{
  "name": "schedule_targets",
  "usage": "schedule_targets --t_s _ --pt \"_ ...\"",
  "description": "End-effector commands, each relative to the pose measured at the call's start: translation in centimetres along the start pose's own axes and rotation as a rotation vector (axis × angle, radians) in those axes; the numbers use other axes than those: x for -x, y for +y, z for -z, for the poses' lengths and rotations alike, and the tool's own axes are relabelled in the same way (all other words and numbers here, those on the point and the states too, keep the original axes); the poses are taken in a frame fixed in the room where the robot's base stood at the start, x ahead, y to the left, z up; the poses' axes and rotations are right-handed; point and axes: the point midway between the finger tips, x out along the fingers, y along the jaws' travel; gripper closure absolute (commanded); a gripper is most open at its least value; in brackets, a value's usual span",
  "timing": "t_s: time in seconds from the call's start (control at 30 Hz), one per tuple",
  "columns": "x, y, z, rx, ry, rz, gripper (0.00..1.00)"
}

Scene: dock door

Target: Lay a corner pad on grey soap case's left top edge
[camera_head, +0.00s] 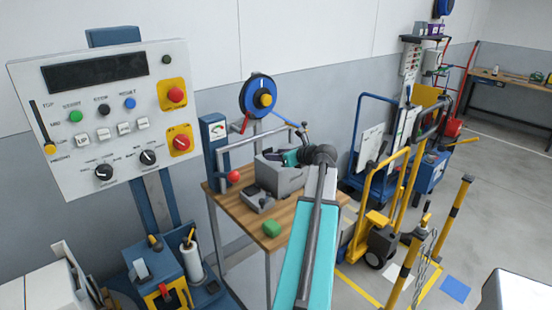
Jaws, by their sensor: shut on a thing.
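The grey soap case (284,179) stands on a small wood-topped table in the middle of the view. My arm reaches away from the front. My gripper (291,157) is at the case's top, by its upper part in the picture. It is small and partly hidden by my wrist. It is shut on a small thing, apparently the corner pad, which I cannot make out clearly. I cannot tell whether the pad touches the case. My arm covers the right part of the case and table.
A strap reel (258,96) stands behind. A control panel (107,114) is at left, a yellow hand truck (377,220) at right.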

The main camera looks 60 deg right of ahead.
Motion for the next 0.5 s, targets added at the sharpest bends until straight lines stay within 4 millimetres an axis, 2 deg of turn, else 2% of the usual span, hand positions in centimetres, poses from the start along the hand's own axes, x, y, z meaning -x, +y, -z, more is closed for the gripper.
schedule_targets --t_s 0.23,0.5 --pt "-2.2 -1.6 -0.8 0.0 0.0 -0.001 0.83" --pt "-2.8 -1.9 -0.8 0.0 -0.001 -0.001 0.83"
